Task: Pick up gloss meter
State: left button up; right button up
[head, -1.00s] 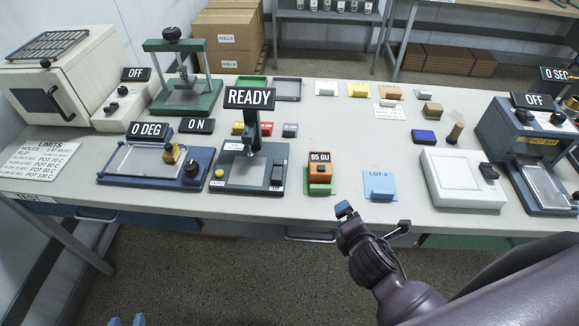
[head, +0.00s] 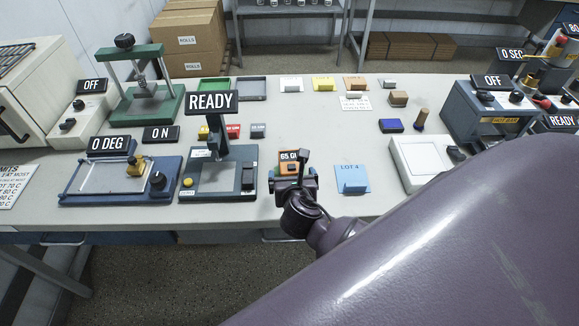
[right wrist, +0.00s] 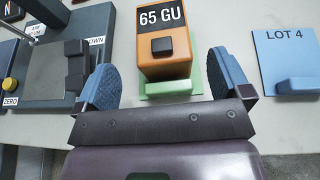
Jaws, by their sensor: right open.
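The gloss meter (head: 285,156) is an orange box with a black button and a "65 GU" display. It stands on a green base near the table's front edge, and it also shows in the right wrist view (right wrist: 165,47). My right gripper (head: 292,178) is at its near side and partly hides it in the head view. In the right wrist view the blue fingers of the gripper (right wrist: 163,68) are wide open, one on each side of the meter's near end, with gaps to it. My left gripper is out of view.
A dark stand device (head: 216,180) is just left of the meter, and a blue "LOT 4" card with a block (head: 352,178) is just right. A white flat box (head: 420,162) stands further right. Coloured cards and small blocks lie behind.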

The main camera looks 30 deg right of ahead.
aim_at(292, 170)
jog(key=shift+x, duration=3)
jog(key=shift+d, duration=0.2)
jog(key=shift+r, duration=0.1)
jog(key=c, duration=1.3)
